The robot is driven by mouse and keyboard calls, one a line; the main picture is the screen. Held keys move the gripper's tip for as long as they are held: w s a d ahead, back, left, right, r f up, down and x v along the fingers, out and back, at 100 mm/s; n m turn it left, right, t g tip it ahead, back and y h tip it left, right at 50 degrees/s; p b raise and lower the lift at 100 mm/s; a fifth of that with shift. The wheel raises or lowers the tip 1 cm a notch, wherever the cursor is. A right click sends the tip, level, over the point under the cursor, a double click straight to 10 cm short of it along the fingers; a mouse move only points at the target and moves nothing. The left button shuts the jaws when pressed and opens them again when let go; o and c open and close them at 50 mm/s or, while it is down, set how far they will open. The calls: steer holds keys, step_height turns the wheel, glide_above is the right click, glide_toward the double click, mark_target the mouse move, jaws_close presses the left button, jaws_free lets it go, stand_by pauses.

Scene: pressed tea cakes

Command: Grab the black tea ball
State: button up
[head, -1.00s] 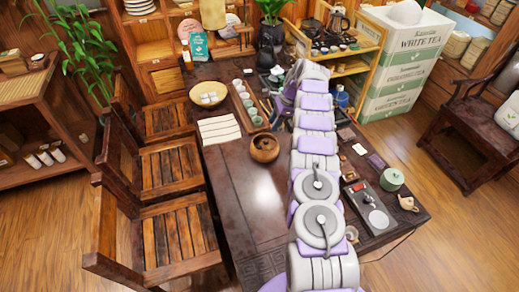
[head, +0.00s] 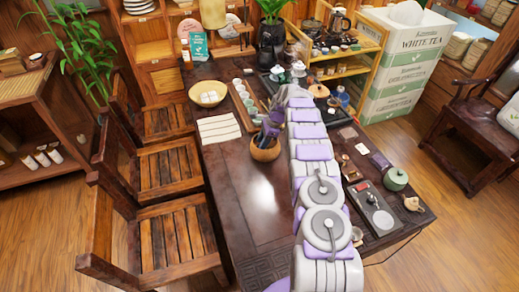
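A round brown wooden bowl (head: 265,153) stands near the middle of the dark table. My purple and dark gripper (head: 267,138) is over this bowl, pointing down, with its tips at or inside the rim. The tips are small and partly hidden, so I cannot tell whether they are open or shut. I cannot make out a black tea ball; the bowl's inside is mostly covered by my gripper.
A striped white cloth (head: 219,129) and a tray of small cups (head: 243,104) lie left of the bowl. A wide pale bowl (head: 208,94) holds light pieces. A green jar (head: 395,179) stands at right. The table's front left (head: 248,205) is clear.

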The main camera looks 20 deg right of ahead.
steer(key=shift+a+f, duration=0.2)
steer(key=shift+f, duration=0.3)
steer(key=shift+c, duration=0.2)
jaws_close()
